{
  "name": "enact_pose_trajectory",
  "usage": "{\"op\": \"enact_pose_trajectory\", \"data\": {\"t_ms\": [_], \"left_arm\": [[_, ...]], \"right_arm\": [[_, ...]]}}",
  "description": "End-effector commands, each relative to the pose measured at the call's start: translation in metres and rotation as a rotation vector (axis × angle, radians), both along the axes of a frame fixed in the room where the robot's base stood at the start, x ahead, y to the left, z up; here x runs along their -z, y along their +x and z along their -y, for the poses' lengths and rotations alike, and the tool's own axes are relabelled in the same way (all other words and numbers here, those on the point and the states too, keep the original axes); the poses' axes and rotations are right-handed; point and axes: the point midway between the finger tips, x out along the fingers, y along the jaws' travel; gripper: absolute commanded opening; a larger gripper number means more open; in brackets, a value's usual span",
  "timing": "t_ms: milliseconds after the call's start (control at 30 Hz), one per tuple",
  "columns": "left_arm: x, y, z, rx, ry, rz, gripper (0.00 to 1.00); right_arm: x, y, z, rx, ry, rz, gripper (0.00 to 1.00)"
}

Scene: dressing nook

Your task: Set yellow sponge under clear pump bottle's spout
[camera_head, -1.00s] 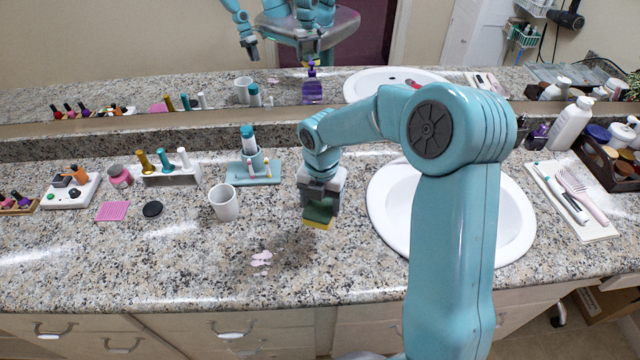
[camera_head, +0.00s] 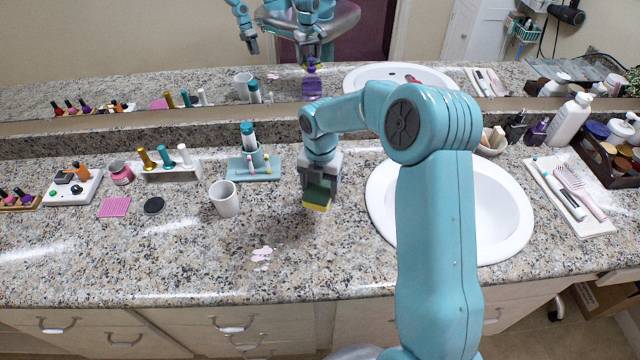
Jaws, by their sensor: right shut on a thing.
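My right gripper (camera_head: 319,186) is shut on the sponge (camera_head: 317,200), which has a green upper layer and a yellow lower layer. It holds the sponge over the counter, left of the sink; whether the sponge touches the counter I cannot tell. In the mirror, a see-through purple bottle (camera_head: 312,85) shows as a reflection, with yellow near its top. I cannot make out a clear pump bottle directly; my right arm hides the counter behind the gripper. My left gripper is not directly in view.
A white mug (camera_head: 224,198) stands left of the gripper, and a teal tray (camera_head: 238,173) behind it. The white sink (camera_head: 500,220) lies to the right. Pink spots (camera_head: 262,256) mark the counter in front. Much of the front counter is clear.

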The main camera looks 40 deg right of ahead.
Motion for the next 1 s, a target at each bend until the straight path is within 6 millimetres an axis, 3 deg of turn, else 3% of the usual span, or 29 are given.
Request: {"op": "enact_pose_trajectory", "data": {"t_ms": [167, 200, 267, 633, 700, 767, 1000], "left_arm": [[0.002, 0.000, 0.000, 0.000, 0.000, 0.000, 0.43], [0.002, 0.000, 0.000, 0.000, 0.000, 0.000, 0.43], [0.002, 0.000, 0.000, 0.000, 0.000, 0.000, 0.43], [-0.004, 0.000, 0.000, 0.000, 0.000, 0.000, 0.43], [-0.011, 0.000, 0.000, 0.000, 0.000, 0.000, 0.43], [-0.005, 0.000, 0.000, 0.000, 0.000, 0.000, 0.43], [-0.005, 0.000, 0.000, 0.000, 0.000, 0.000, 0.43]], "right_arm": [[0.003, 0.000, 0.000, 0.000, 0.000, 0.000, 0.40], [0.003, 0.000, 0.000, 0.000, 0.000, 0.000, 0.74], [0.003, 0.000, 0.000, 0.000, 0.000, 0.000, 0.93], [-0.005, 0.000, 0.000, 0.000, -0.001, 0.000, 0.93], [-0.016, 0.000, 0.000, 0.000, -0.001, 0.002, 0.93], [-0.024, 0.001, 0.000, 0.000, -0.002, 0.005, 0.93], [-0.083, 0.001, 0.000, 0.000, -0.002, 0.005, 0.93]]}}
